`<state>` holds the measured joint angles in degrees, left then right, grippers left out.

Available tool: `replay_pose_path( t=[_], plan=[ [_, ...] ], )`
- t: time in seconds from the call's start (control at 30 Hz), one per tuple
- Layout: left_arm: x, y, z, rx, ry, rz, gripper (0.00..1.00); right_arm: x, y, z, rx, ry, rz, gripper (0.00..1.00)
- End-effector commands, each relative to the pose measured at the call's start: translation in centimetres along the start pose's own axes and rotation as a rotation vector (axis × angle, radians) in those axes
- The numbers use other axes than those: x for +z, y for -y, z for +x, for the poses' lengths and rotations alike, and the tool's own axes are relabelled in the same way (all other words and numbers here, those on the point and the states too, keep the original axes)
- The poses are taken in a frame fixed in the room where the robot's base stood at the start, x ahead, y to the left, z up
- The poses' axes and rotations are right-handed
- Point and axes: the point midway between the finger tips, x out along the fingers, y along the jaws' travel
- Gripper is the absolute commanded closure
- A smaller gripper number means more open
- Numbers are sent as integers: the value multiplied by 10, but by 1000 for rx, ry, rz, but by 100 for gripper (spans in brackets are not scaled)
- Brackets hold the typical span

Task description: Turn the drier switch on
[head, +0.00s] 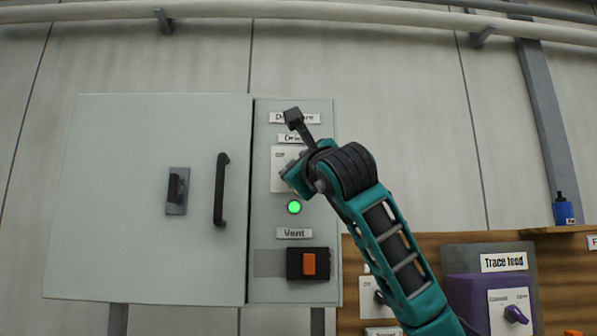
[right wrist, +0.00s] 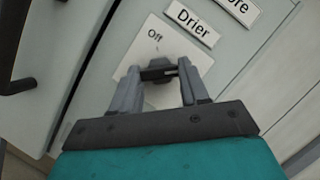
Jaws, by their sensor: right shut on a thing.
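The drier switch (right wrist: 160,64) is a dark knob on a white plate (right wrist: 150,38) marked "Off", below the "Drier" label (right wrist: 192,24) in the right wrist view. My right gripper (right wrist: 160,74) is shut on the knob, one grey finger on each side. In the head view my right gripper (head: 292,172) reaches the narrow panel and hides the knob and much of the plate (head: 278,155). A green lamp (head: 293,207) glows just below it. My left gripper is not in view.
A grey cabinet door with a black handle (head: 221,190) and a latch (head: 177,190) is at left. Below the lamp is the "Vent" label (head: 294,233) with an orange switch (head: 308,264). A purple "Trace feed" unit (head: 470,295) stands at lower right.

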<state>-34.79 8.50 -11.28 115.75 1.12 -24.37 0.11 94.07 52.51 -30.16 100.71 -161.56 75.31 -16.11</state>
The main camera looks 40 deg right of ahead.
Motion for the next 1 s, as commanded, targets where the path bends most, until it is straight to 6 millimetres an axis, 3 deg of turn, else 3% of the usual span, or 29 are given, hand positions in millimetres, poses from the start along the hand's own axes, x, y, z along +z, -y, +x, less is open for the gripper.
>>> replay_pose_path(
  t=[0.47, 0.5, 0.73, 1.0],
  plan=[
    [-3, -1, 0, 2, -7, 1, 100, 0, -1, 0, -2, -2, 13, 86],
    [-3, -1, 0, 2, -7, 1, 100, 0, -1, 0, -2, -2, 13, 52],
    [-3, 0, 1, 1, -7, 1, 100, 0, -1, 0, -3, -1, 11, 31],
    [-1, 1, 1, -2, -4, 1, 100, 0, 0, -1, -4, 0, 11, 30]
  ],
)
